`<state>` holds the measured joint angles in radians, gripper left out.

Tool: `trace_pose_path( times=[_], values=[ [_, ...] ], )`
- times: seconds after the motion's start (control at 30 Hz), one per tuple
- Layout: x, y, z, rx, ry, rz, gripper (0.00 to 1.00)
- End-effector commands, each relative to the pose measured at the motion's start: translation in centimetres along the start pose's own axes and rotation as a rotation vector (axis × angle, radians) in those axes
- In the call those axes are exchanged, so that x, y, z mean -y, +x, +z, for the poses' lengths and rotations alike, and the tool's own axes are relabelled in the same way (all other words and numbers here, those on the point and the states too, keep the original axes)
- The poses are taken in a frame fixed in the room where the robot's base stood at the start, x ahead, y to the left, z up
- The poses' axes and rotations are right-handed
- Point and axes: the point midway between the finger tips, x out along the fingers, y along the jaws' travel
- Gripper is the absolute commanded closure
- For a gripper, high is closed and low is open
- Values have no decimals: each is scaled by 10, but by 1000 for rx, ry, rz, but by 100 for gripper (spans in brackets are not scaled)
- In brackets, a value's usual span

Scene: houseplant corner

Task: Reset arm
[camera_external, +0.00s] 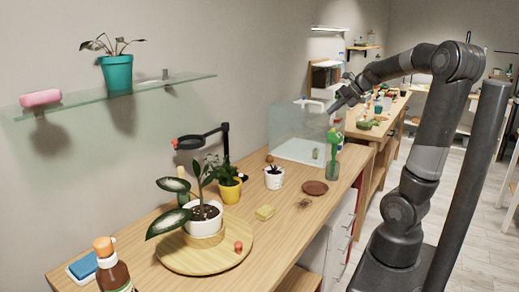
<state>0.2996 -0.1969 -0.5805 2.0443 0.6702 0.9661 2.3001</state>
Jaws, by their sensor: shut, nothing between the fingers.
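My arm stands at the right of the external view, bent at the top and reaching left. My gripper (338,104) is at its end, shut and empty, in the air above the far part of the wooden table (290,228). It shows in front of a clear glass-like box (290,125), and I cannot tell the distance between them. A green bottle (333,165) stands on the table below my gripper, apart from it. The fingertips look small and dark.
A white-potted plant (203,216) stands on a round wooden board (170,250). A glass shelf (150,86) holds a teal pot (117,74).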

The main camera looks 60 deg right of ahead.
Motion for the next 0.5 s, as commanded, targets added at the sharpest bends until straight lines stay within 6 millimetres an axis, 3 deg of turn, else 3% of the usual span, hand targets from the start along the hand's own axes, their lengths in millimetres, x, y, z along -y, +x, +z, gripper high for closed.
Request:
trace_pose_path(
  times=[0.2,0.5],
  values=[
    [-69,12,-37,-82,-650,64,100],
    [-142,18,-98,-154,-1597,164,100]
  ],
)
